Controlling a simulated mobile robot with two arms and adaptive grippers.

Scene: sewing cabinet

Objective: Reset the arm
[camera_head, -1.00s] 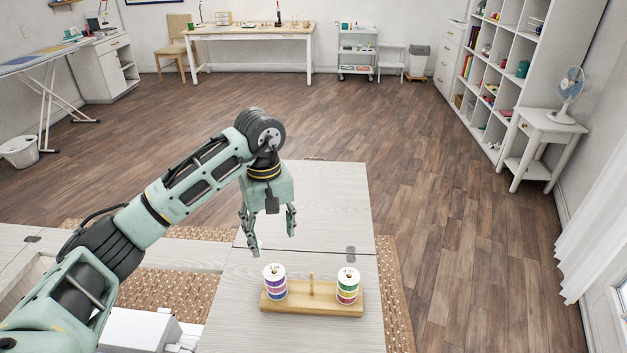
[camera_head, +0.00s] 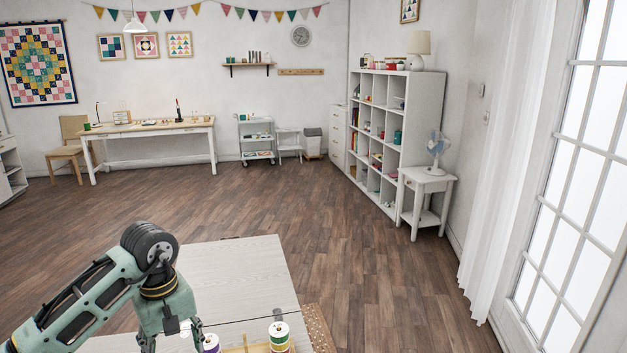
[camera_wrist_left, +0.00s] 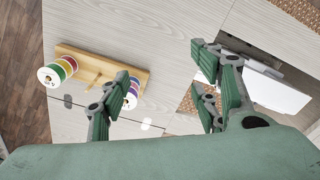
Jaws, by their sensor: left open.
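My left gripper (camera_head: 172,343) hangs above the pale table at the bottom of the head view, its fingertips cut off by the edge. In the left wrist view the left gripper (camera_wrist_left: 165,95) has its fingers wide apart, with nothing between them. A wooden spool rack (camera_wrist_left: 100,64) lies on the table beside it. It bears a green, yellow and red spool (camera_wrist_left: 56,71) and a purple and blue spool (camera_wrist_left: 132,90), partly hidden by a finger. Both spools also show at the bottom of the head view, cut off (camera_head: 279,336). My right gripper is not in view.
The pale wood table (camera_head: 240,275) is bare beyond the spools. Wooden floor lies open around it. A white cube shelf (camera_head: 420,120), a side table with a fan (camera_head: 427,185), and a far worktable (camera_head: 150,128) stand well away.

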